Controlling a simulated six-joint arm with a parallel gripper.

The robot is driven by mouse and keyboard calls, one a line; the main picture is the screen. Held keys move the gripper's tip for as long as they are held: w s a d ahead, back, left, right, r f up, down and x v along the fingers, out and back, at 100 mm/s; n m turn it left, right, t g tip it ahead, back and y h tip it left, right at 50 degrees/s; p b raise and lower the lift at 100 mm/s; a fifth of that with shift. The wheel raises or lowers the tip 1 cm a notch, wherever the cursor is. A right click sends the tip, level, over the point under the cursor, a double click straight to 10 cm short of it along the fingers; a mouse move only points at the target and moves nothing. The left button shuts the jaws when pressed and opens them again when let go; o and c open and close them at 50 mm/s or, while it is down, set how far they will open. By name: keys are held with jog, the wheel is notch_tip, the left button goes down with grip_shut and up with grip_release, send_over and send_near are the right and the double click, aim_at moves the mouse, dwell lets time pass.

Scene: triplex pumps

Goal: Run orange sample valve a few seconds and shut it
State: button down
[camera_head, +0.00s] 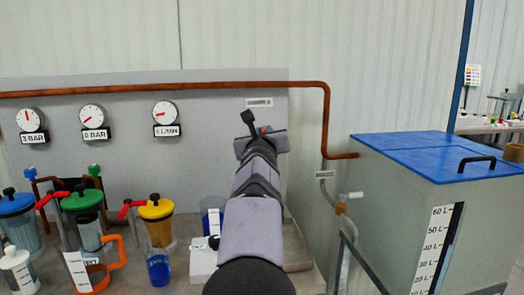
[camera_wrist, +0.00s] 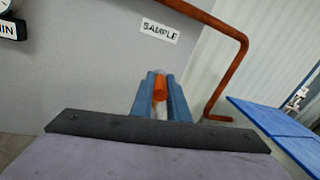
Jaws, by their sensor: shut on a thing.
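In the wrist view the blue-grey fingers of my gripper (camera_wrist: 160,98) are shut on the orange sample valve (camera_wrist: 159,88). The orange part stands between the two fingers, with a pale piece below it. A white label reading SAMPLE (camera_wrist: 160,31) is on the grey panel above. In the head view my arm reaches up to the panel and hides most of the valve; only a small orange bit (camera_head: 264,130) shows near the arm's end. The valve's outlet and any flow from it are hidden.
A copper pipe (camera_head: 230,88) runs along the panel and bends down at the right. A grey tank with a blue lid (camera_head: 420,150) stands right. Three gauges (camera_head: 93,117) are at left. Filters with coloured tops (camera_head: 157,208) and a blue-filled beaker (camera_head: 159,268) crowd the bench.

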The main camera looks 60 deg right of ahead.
jog(key=shift+s+f+n+t+b, duration=0.1)
jog(key=shift+n+t+b, duration=0.3)
jog(key=shift+b, duration=0.5)
jog(key=shift+r+y, duration=0.2)
jog(key=shift+y, duration=0.1)
jog(key=c, duration=1.7)
grip_release()
jog(key=shift+d, duration=0.1)
jog(key=shift+f, duration=0.1)
jog(key=shift+s+a, duration=0.15)
jog(key=shift+a, duration=0.05)
jog(key=shift+b+v, duration=0.9)
jog(key=shift+v, duration=2.55)
